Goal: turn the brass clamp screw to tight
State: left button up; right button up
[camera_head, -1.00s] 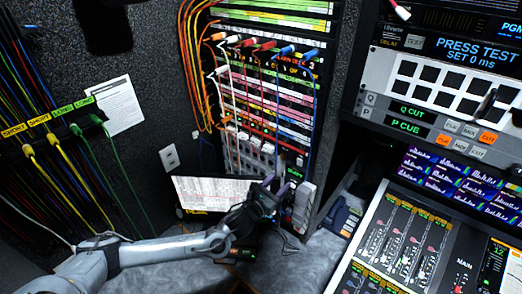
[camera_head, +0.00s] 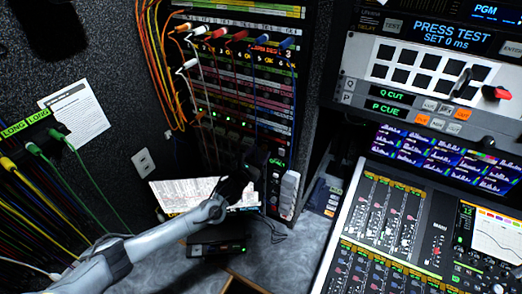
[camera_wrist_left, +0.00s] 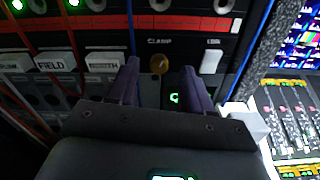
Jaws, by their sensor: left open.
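The brass clamp screw (camera_wrist_left: 159,64) is a small round knob on the dark rack panel, under the label CLAMP in the left wrist view. My left gripper (camera_wrist_left: 160,70) is open, its two purple-grey fingers reaching toward the panel with the screw between them in the picture. I cannot tell whether the fingers touch the panel. In the head view my left gripper (camera_head: 237,188) is a dark shape against the lower part of the rack, and I cannot make out the screw there. My right gripper does not show.
The rack's patch bay (camera_head: 238,42) carries orange, white, red and blue cables above the gripper. A white switch (camera_wrist_left: 211,62) sits right of the screw. Printed sheets (camera_head: 182,196) lie behind my left arm. The mixing console (camera_head: 395,225) stands to the right, with grey floor between.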

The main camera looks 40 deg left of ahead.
pick_arm(q)
jog(key=shift+w+a, duration=0.2)
jog(key=shift+w, duration=0.8)
grip_shut()
